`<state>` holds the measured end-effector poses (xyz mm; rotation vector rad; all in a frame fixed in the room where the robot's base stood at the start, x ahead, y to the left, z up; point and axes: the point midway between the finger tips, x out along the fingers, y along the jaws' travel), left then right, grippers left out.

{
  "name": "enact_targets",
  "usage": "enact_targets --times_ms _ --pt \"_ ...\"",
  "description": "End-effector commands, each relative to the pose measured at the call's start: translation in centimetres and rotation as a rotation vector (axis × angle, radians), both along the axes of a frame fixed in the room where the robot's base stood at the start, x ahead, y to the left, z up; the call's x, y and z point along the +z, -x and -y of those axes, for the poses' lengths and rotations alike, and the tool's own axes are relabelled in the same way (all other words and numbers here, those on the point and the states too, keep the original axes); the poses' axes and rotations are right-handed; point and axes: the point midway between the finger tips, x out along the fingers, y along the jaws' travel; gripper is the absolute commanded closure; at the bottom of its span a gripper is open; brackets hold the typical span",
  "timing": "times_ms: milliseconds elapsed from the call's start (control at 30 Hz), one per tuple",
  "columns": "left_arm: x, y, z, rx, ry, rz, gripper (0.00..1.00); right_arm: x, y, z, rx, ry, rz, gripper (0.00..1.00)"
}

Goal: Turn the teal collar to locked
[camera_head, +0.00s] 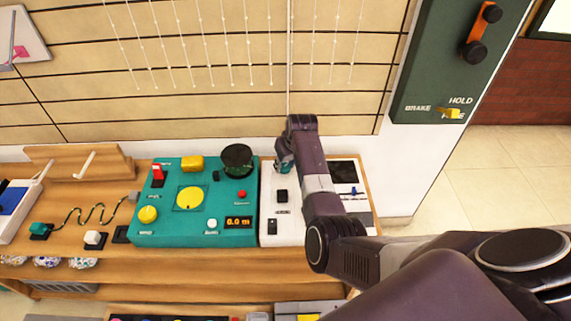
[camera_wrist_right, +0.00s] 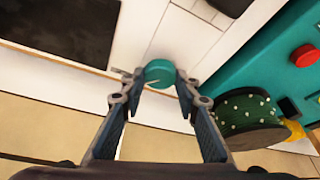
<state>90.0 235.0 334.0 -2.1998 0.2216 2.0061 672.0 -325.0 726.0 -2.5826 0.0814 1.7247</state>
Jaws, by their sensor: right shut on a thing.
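The teal collar (camera_wrist_right: 158,73) is a round knob with a pale line across its face, on the white panel (camera_head: 280,232). In the wrist view it lies between the fingertips of my right gripper (camera_wrist_right: 160,80), which is shut on it. In the head view my right gripper (camera_head: 287,155) reaches down at the back of the white panel and mostly hides the collar (camera_head: 282,160). Lock markings around the collar cannot be read. My left gripper is not in view.
A teal console (camera_head: 165,228) with yellow knobs, a red switch and a dark green spool (camera_head: 237,157) stands just left of the white panel. Black switches (camera_head: 282,196) and a dark screen (camera_head: 344,171) sit on the panel. A wall with hanging strings rises behind.

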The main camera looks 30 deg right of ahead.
Motion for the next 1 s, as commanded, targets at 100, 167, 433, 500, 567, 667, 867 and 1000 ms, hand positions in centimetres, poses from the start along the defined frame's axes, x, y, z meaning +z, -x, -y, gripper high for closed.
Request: enact_targets --times_ms 100,167,433,500,567,667,867,1000 --pt "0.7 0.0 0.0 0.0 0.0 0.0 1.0 0.1 0.1 -0.2 -0.042 -0.001 -0.002 0.95" --pt "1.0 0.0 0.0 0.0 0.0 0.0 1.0 0.2 0.1 -0.2 -0.074 0.0 -0.003 0.95" --pt "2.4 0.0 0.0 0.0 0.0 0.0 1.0 0.1 0.0 -0.3 -0.285 0.0 -0.003 0.95" --pt "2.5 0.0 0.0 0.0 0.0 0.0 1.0 0.1 -0.1 -0.4 -0.346 0.001 -0.002 0.95" --pt "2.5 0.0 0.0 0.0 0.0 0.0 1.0 0.0 -0.1 -0.5 -0.398 0.001 -0.002 0.95" --pt "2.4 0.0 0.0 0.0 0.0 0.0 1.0 -0.1 -0.2 -0.5 -0.481 0.002 -0.001 0.95" --pt "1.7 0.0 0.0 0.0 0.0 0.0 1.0 -0.2 -0.2 -0.5 -0.627 0.001 -0.002 0.95" --pt "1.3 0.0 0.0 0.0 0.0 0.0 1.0 -0.2 -0.2 -0.6 -0.703 0.0 -0.001 0.95"
